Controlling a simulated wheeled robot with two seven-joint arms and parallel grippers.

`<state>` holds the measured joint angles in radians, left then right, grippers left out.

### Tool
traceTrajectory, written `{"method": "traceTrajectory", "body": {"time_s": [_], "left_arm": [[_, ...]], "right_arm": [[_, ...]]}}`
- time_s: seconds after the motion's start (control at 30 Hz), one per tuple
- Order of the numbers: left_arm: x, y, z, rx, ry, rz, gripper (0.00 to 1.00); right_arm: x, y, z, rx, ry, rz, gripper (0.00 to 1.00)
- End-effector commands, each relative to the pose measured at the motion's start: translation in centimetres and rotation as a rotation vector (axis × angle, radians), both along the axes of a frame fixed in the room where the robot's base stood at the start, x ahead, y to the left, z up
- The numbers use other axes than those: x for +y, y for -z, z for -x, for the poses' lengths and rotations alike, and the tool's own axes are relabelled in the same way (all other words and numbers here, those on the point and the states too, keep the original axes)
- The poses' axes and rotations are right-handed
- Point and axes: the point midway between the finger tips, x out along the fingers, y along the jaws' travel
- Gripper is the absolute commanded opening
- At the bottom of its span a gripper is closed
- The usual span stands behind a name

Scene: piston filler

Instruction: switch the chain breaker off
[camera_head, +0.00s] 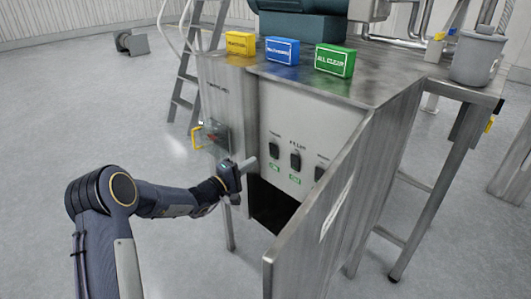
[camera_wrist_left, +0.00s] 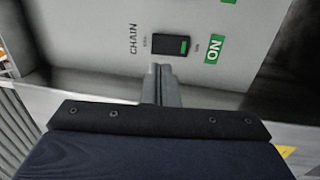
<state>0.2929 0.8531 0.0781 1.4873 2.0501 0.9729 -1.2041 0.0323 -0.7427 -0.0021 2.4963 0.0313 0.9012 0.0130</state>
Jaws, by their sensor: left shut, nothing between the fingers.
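The chain breaker (camera_head: 274,150) is the leftmost black rocker switch on the grey panel inside the open cabinet. In the left wrist view the chain breaker (camera_wrist_left: 170,46) sits between the word CHAIN and a green ON label (camera_wrist_left: 214,49). A green patch shows on its half nearest that label. My left gripper (camera_head: 251,163) is shut and empty, just left of the breaker in the head view. In the left wrist view its closed fingertips (camera_wrist_left: 158,70) are right by the switch's lower edge; I cannot tell whether they touch. My right gripper is out of view.
The filler breaker (camera_head: 295,159) and another breaker (camera_head: 319,173) stand to the right. The open cabinet door (camera_head: 318,220) juts forward on the right. A yellow-handled switch (camera_head: 207,137) is on the left. Yellow, blue and green (camera_head: 334,60) blocks stand on top.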

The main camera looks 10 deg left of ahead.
Motion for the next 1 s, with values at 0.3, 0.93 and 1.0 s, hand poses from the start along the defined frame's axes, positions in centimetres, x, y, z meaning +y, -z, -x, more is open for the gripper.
{"method": "traceTrajectory", "body": {"time_s": [0.3, 0.93, 1.0], "left_arm": [[-3.3, -0.8, -4.9, 0.0, 0.0, 0.001, 0.0], [-4.2, -0.8, -6.3, 0.0, -0.002, 0.002, 0.0], [-4.3, -0.7, -6.4, -0.001, -0.002, 0.001, 0.0]], "right_arm": [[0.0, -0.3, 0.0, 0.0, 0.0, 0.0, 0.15], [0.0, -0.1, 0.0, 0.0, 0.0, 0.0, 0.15], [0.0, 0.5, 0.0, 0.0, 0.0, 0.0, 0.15]]}}
